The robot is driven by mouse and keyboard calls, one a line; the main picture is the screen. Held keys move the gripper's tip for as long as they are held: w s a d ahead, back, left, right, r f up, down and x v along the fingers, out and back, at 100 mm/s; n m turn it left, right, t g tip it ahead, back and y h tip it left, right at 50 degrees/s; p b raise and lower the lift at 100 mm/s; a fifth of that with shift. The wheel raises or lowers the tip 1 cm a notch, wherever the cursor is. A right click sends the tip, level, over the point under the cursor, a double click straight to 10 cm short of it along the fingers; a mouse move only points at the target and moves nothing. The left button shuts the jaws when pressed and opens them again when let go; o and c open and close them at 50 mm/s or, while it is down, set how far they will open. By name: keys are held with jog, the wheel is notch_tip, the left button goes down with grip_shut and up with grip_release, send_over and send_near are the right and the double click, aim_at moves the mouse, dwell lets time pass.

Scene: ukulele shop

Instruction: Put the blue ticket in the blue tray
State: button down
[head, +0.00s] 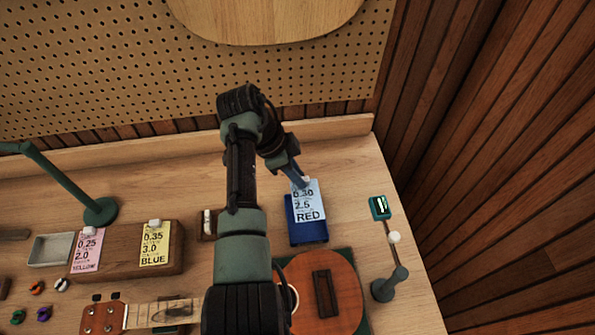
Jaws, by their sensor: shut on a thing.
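My gripper (301,182) is shut on a light-blue ticket (308,203) by its top edge. The ticket is printed "0.30", "2.5" and "RED". It hangs in front of the dark blue tray (310,235) and hides the tray's upper part. I cannot tell how far above the tray the ticket is, or whether it touches it. My arm comes up from the bottom middle and bends down to the ticket.
A yellow ticket (155,245) printed "BLUE" and a pink ticket (87,250) printed "YELLOW" stand at a wooden block (120,265) on the left. A ukulele (345,295) lies in front of the tray. A small stand (383,288) with a green-framed display (380,207) is to its right.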

jog(key=shift+f+b, duration=4)
jog(key=shift+f, duration=1.2)
jog(key=c, duration=0.8)
grip_release()
jog(key=shift+r, duration=0.1)
jog(key=shift+o, duration=0.2)
jog(key=shift+c, duration=0.4)
jog(key=shift+o, duration=0.9)
jog(key=shift+w, duration=0.1)
jog(key=shift+r, duration=0.1)
